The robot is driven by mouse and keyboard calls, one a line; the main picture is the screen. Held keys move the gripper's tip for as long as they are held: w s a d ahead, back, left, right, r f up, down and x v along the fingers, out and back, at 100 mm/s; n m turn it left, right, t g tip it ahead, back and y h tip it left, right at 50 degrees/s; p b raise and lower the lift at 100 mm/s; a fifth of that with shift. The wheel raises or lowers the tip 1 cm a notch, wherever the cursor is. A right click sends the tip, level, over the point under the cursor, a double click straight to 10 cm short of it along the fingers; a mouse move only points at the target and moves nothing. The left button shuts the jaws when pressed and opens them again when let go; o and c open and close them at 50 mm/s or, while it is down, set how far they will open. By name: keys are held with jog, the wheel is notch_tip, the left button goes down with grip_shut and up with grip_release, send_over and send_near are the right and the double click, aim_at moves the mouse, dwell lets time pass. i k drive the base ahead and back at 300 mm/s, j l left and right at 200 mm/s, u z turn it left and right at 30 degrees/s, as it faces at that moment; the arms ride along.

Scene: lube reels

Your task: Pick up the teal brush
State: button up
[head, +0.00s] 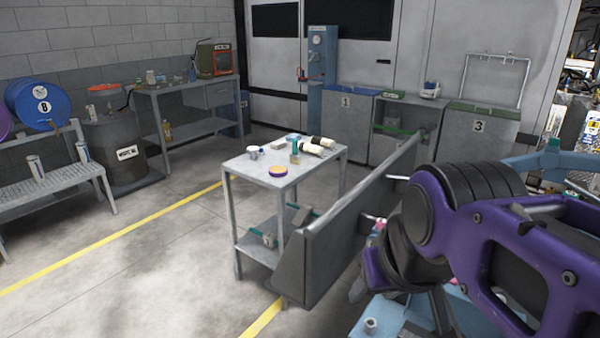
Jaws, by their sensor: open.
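A small grey table (240,163) stands in the middle of the head view. On its top, a small teal item (295,146) stands upright among other objects; it may be the teal brush, but it is too small to be sure. Another teal-coloured item (256,234) lies on the table's lower shelf, partly behind a table leg; I cannot tell whether it is a brush. My gripper's fingertips do not show in this view, so nothing can be seen between them.
A round yellow-topped tin (278,171) and pale cylinders (319,143) share the tabletop. A long grey panel (345,235) stands close along the table's right side. Open floor (130,270) lies to the left. A workbench (185,86) and numbered cabinets (345,122) stand behind.

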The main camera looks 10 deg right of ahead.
aim_at(294, 158)
jog(key=i+j+u, duration=0.4)
jog(key=j, duration=0.25)
jog(key=i+j+u, duration=0.7)
jog(key=i, duration=0.25)
jog(key=i+j+u, duration=0.15)
jog(key=i+u, duration=0.15)
jog(key=i, duration=0.25)
jog(key=i+z, duration=0.35)
jog(key=i, duration=0.15)
jog(key=i+j+z, duration=0.2)
jog(key=i+z, duration=0.4)
jog(key=z, duration=0.2)
jog(key=i+z, duration=0.2)
jog(key=z, duration=0.15)
jog(key=i+j+z, duration=0.2)
jog(key=z, duration=0.2)
jog(key=i+z, duration=0.15)
jog(key=z, duration=0.25)
jog(key=i+j+z, duration=0.15)
jog(key=z, duration=0.2)
jog(key=i+j+z, duration=0.1)
jog(key=z, duration=0.3)
jog(key=j, duration=0.1)
